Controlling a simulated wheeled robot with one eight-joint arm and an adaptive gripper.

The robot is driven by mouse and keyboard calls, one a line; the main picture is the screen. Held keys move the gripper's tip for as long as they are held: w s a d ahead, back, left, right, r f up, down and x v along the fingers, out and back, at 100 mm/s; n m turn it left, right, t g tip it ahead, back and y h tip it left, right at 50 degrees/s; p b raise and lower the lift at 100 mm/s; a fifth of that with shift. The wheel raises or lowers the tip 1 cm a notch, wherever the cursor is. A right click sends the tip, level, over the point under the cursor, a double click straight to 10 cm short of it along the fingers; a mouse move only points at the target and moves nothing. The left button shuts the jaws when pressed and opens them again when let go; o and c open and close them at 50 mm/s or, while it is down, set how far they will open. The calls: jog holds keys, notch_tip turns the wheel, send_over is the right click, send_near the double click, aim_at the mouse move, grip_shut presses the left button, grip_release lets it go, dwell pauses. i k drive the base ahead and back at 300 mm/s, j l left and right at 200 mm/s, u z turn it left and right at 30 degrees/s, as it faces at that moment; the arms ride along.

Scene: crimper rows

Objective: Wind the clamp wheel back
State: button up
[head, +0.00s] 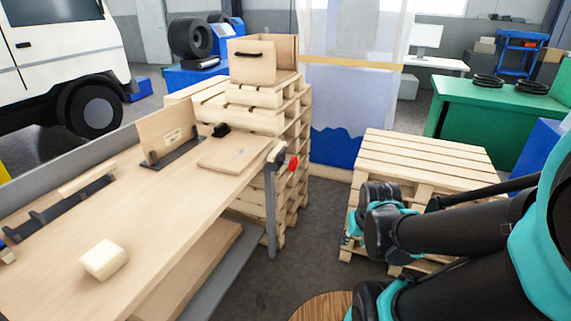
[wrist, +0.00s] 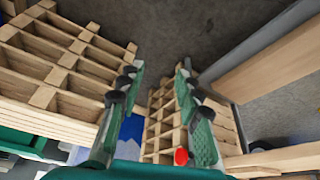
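The clamp wheel (head: 293,162) is a small red knob at the right end of the wooden workbench. It sits on a dark clamp (head: 277,154) at the bench's corner. In the wrist view a red round thing, likely the same wheel (wrist: 181,157), shows low in the picture, between the finger bases and close to the right finger. My gripper (wrist: 160,72) is open, with its two green-padded fingers spread and nothing between their tips. The wheel looks well beyond the fingers, not touched. In the head view my arm reaches in from the right; the fingers cannot be made out there.
The workbench (head: 165,205) carries a wood block (head: 104,259), an upright board (head: 165,132) and a flat board (head: 233,153). A tall pallet stack (head: 293,115) stands behind the clamp. Another pallet stack (head: 420,152) stands near my arm. Floor between is clear.

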aim_at(293, 163)
jog(key=i+j, duration=0.15)
jog(key=j, duration=0.2)
jog(key=i+j+z, duration=0.15)
jog(key=j, duration=0.25)
jog(key=i+j, duration=0.1)
jog(key=j, duration=0.25)
jog(key=z, duration=0.05)
